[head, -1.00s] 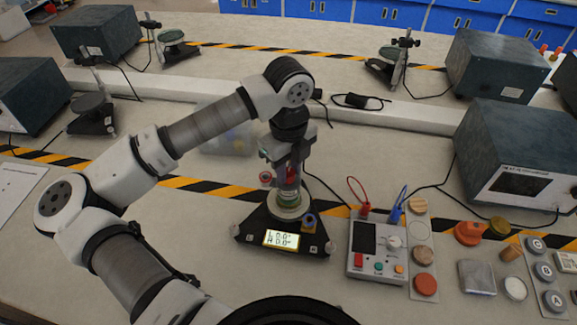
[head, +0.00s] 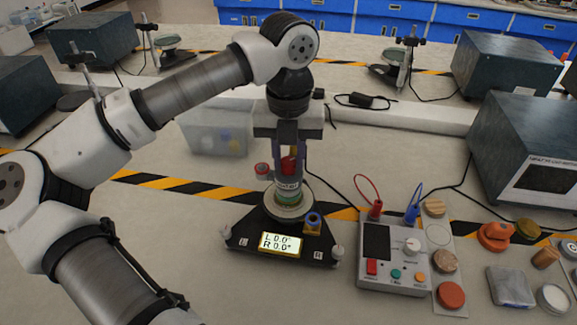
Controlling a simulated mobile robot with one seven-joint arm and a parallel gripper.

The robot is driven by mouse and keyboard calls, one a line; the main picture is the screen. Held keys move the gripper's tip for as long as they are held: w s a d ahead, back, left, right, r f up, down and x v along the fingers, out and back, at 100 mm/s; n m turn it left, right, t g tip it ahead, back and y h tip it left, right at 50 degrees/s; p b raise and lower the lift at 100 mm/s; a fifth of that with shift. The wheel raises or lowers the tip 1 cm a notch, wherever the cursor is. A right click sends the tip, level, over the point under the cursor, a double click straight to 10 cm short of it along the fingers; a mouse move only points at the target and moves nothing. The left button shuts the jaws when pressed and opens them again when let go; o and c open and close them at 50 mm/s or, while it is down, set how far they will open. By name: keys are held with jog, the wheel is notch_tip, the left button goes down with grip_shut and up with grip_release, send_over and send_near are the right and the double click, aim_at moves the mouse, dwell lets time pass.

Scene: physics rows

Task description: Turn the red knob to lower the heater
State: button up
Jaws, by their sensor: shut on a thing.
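My gripper (head: 289,172) points down over the black triangular stand (head: 240,238) in the middle of the table. It is shut on a red knob (head: 291,160), which shows only in part between the fingers. Just below is a small round piece labelled heater (head: 288,184), with a green band under it, on a pale round plate (head: 289,212). A second small red-topped piece (head: 263,169) stands just left of the fingers. The stand's lit display (head: 281,244) reads L 0.0° and R 0.0°. The fingers hide much of the middle.
A control box (head: 392,270) with red and blue plugs and a dial stands to the right of the stand. Several discs and blocks lie further right. A clear bin (head: 215,140) stands behind left. The table is bare in front of the stand.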

jog(key=m+b, duration=0.2)
jog(key=m, duration=0.1)
jog(key=shift+f+m, duration=0.1)
jog(key=shift+m, duration=0.3)
jog(key=m+b, duration=0.1)
jog(key=m, duration=0.2)
jog(key=shift+m+b, duration=0.3)
jog(key=shift+b, duration=0.05)
jog(key=m+b, duration=0.1)
jog(key=m, duration=0.2)
jog(key=shift+m, duration=0.3)
jog(key=shift+w+m, duration=0.1)
jog(key=shift+m, duration=1.5)
jog(key=o, duration=1)
jog(key=shift+r, duration=0.2)
